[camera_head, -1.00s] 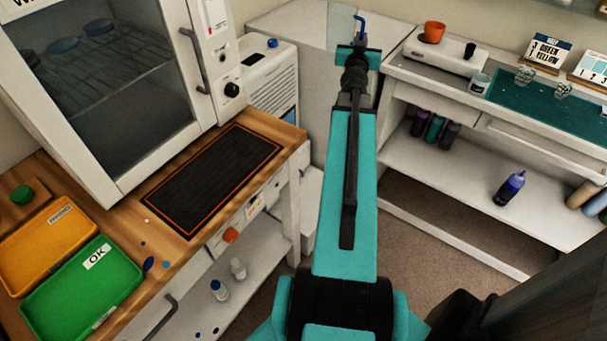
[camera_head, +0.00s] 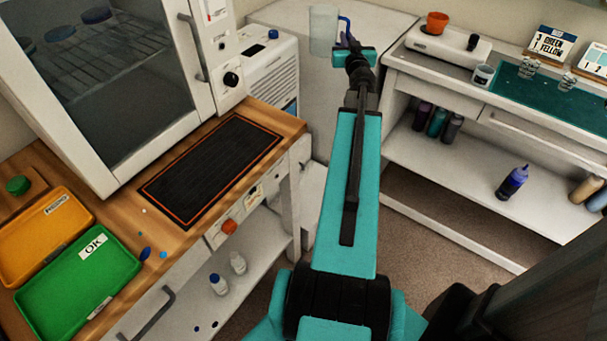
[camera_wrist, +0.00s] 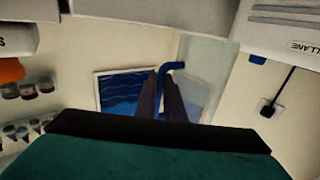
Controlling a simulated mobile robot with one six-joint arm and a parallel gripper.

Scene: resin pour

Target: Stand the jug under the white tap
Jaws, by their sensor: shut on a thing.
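The jug (camera_head: 323,30) is a translucent, pale vessel with a blue handle, held up at the top middle of the head view, in front of the white cabinet. My gripper (camera_head: 348,42) is shut on the blue handle, at the end of my outstretched teal arm. In the wrist view, the dark fingers of my gripper (camera_wrist: 161,80) close around the handle, and the jug's clear body (camera_wrist: 207,62) shows to their right. The jug looks roughly upright and clear of any surface. I cannot make out the white tap in either view.
A white cabinet (camera_head: 385,28) stands behind the jug, and a white machine (camera_head: 268,65) to its left. The right bench carries an orange cup (camera_head: 437,22), a clear cup (camera_head: 483,75) and a teal mat (camera_head: 545,92). The left bench holds a black mat (camera_head: 212,170).

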